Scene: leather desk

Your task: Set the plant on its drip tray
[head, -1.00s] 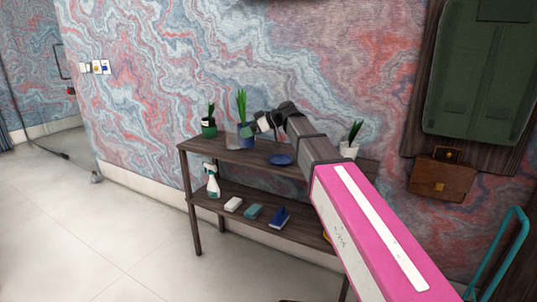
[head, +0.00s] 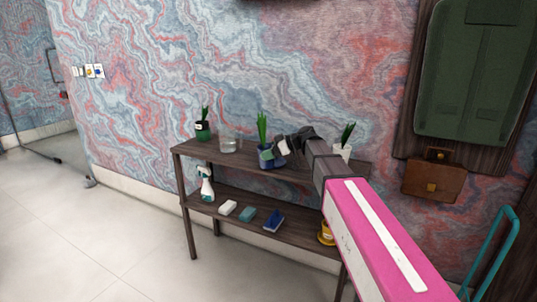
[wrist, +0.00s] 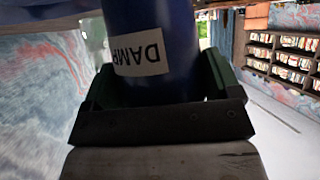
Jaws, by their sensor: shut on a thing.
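The plant has upright green leaves in a blue pot (head: 265,156) and is at the middle of the upper shelf in the head view. My gripper (head: 274,153) reaches it from the right and is shut on the pot. In the wrist view, the blue pot (wrist: 165,30) appears between my gripper's fingers (wrist: 157,90), with a pale label reading "DAMP" upside down. The blue drip tray is not clearly distinguishable now at the pot's base. I cannot tell whether the pot touches it.
On the upper shelf (head: 205,151), a green-potted plant (head: 202,129) and a clear glass (head: 228,145) stand left, and a white-potted plant (head: 343,150) right. The lower shelf holds a spray bottle (head: 207,188), several small blocks and a yellow pot (head: 326,233).

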